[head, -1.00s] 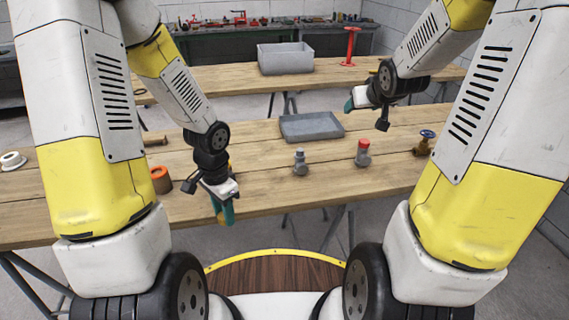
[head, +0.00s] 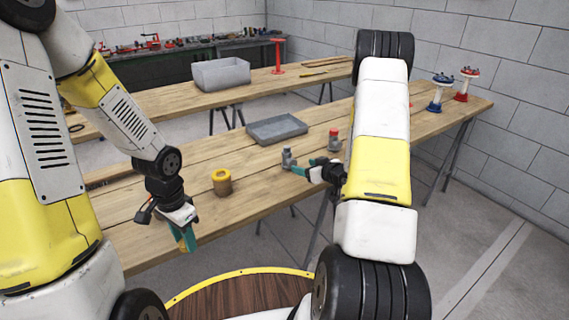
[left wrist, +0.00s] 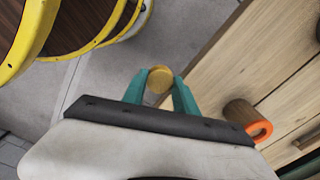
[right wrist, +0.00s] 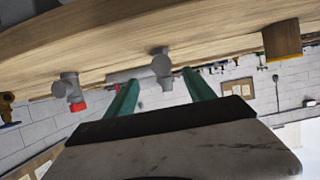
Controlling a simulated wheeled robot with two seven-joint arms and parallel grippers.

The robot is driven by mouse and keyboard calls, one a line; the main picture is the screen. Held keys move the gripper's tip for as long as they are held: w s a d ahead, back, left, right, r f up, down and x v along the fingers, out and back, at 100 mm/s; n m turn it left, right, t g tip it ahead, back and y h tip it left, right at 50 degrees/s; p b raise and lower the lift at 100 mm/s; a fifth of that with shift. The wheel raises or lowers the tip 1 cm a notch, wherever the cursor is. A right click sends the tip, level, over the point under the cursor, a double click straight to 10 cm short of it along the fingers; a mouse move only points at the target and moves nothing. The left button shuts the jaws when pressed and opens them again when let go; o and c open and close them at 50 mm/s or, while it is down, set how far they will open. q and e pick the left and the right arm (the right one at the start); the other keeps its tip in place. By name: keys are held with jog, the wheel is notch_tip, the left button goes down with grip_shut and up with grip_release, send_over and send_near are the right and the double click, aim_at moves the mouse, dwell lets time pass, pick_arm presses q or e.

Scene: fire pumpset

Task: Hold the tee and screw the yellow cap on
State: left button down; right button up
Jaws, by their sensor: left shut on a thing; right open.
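The grey tee (head: 288,158) stands on the near table in the head view. It also shows between my right fingers in the right wrist view (right wrist: 161,66). My right gripper (head: 304,167) is open beside the tee; the fingers do not clearly touch it. A second grey fitting with a red cap (head: 333,139) stands to the right, and it shows in the right wrist view (right wrist: 71,90). My left gripper (head: 187,240) is shut on the yellow cap (left wrist: 160,79), in front of the table's near edge. The cap is mostly hidden in the head view.
A yellow-brown roll (head: 222,183) stands on the table between my grippers. A shallow grey tray (head: 277,130) lies behind the tee. An orange-rimmed cylinder (left wrist: 246,117) shows near my left gripper. A grey bin (head: 220,75) and red stand (head: 277,60) are on the far table.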

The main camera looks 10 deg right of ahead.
aim_at(294, 163)
jog(key=shift+x, duration=3.4)
jog(key=shift+a+r+x, duration=0.1)
jog(key=shift+r+x, duration=0.05)
jog(key=shift+x, duration=1.15)
jog(key=shift+a+r+x, duration=0.1)
jog(key=shift+x, duration=1.25)
jog(key=shift+r, duration=0.1)
grip_shut()
